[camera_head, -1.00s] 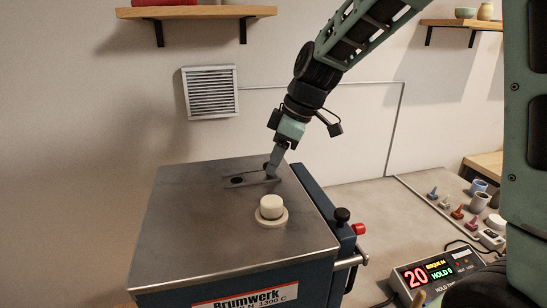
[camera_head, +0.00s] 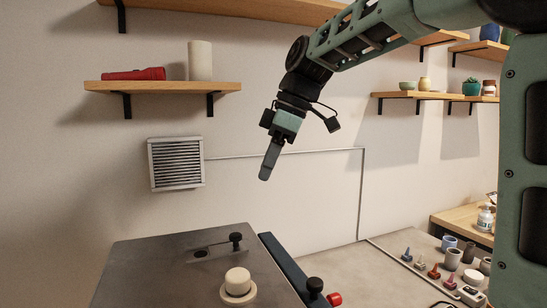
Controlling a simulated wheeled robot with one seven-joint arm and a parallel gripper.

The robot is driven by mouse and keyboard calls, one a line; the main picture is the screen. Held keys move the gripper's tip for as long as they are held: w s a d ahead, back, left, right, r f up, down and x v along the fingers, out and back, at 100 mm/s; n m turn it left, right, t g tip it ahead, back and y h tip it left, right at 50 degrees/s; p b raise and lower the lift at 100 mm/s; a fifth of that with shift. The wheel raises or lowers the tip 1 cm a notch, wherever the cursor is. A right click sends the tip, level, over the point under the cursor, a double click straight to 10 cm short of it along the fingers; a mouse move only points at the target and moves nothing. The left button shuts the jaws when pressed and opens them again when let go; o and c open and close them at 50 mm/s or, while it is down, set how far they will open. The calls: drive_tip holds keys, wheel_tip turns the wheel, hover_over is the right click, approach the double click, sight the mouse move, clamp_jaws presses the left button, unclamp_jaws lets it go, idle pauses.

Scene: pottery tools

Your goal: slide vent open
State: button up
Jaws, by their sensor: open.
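The slide vent (camera_head: 217,247) is set in the metal top of the kiln. It has a dark round hole (camera_head: 200,253) toward its left end and a small black knob (camera_head: 236,240) standing upright at its right end. Part of the hole shows dark; how far it is uncovered is hard to tell. My gripper (camera_head: 264,177) points down in the air above and right of the knob, apart from it and holding nothing. Its fingers are seen edge-on and overlap, and they are open.
A cream plug (camera_head: 238,282) stands on the kiln top (camera_head: 150,270) in front of the vent. A louvred grille (camera_head: 176,164) is on the wall behind. A shelf (camera_head: 160,87) with a red torch hangs above it. Small pots and tools stand on the bench at right.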

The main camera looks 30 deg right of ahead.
drive_tip(key=shift+v, duration=1.3)
drive_tip(key=shift+s, duration=0.1)
